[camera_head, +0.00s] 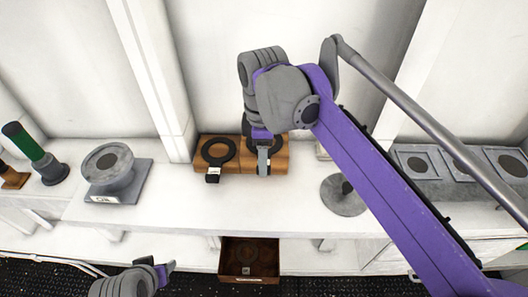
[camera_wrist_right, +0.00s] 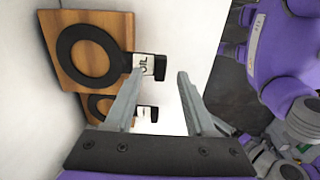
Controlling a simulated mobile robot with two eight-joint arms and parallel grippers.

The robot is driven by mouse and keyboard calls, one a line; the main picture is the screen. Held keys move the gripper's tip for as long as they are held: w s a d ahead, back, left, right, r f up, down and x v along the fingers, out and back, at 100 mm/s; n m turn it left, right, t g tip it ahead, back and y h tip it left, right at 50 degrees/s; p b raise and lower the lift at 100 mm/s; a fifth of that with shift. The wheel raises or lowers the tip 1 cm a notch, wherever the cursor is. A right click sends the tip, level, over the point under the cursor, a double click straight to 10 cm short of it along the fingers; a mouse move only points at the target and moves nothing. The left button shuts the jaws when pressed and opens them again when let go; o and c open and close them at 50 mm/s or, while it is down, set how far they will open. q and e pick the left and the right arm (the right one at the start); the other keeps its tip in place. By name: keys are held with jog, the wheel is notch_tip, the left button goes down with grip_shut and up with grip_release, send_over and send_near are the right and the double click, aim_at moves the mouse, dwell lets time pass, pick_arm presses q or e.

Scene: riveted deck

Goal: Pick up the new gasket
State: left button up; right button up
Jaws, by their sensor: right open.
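Two black ring gaskets lie on wooden boards on the white bench; I cannot tell which is the new one. The left gasket (camera_head: 218,152) is in plain view. The other is mostly hidden behind my right gripper (camera_head: 264,160). In the right wrist view, one gasket (camera_wrist_right: 85,52) shows whole at upper left, and the other (camera_wrist_right: 100,106) is partly covered by a finger. The right gripper's fingers (camera_wrist_right: 162,72) are apart, with nothing held between them. My left gripper (camera_head: 166,270) is low at the left, away from the boards; its jaws are unclear.
A brown open drawer or box (camera_head: 228,262) below the bench holds a dark ring. A grey round pedestal (camera_head: 107,170) stands left of the boards. A grey disc (camera_head: 344,197) lies to their right. Several grey square plates are further right. The bench front is clear.

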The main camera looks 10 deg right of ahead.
notch_tip(320, 180, down, 2)
jog(key=shift+f, duration=0.15)
grip_shut()
dwell(0.3)
